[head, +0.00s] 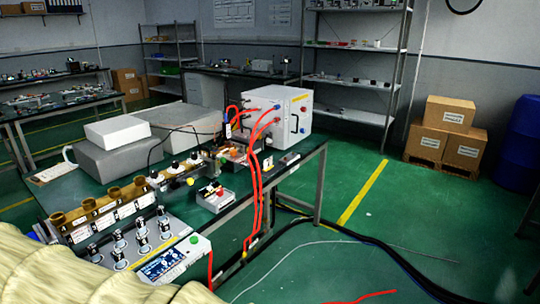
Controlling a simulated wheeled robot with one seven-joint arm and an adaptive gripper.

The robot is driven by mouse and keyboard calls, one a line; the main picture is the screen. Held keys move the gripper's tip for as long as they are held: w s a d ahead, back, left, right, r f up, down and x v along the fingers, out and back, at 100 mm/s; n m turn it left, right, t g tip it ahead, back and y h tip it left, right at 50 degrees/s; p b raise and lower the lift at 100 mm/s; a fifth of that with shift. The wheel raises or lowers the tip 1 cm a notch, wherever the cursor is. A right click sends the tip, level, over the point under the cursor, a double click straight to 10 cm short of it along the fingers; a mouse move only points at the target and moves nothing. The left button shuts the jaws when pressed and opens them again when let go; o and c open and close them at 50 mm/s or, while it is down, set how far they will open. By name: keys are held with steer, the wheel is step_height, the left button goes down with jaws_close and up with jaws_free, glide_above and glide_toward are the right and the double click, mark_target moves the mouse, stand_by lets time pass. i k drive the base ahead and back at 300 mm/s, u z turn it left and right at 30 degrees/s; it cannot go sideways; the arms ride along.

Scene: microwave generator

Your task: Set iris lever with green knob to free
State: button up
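A bench (285,180) with a dark green top carries the microwave setup. Along its left part runs a row of brass-coloured cylinders (88,205) with white labels, then small black knobs and a yellow ball knob (190,181). A small green spot (221,160) shows near the middle of the row; it is too small to tell whether it is the iris lever's green knob. Lever positions and markings cannot be read. A larger green button (194,239) sits on the front control box with a screen (160,264). My gripper is not in view.
A white cabinet (290,113) with red hoses (256,180) stands at the bench's far end; the hoses hang over the near edge. Grey boxes (115,155) stand behind the row.

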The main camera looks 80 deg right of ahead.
mark_target(223, 160)
steer(key=z, duration=2.15)
steer(key=k, duration=0.5)
steer(key=u, duration=1.2)
steer(key=i, duration=1.15)
steer(key=z, duration=0.25)
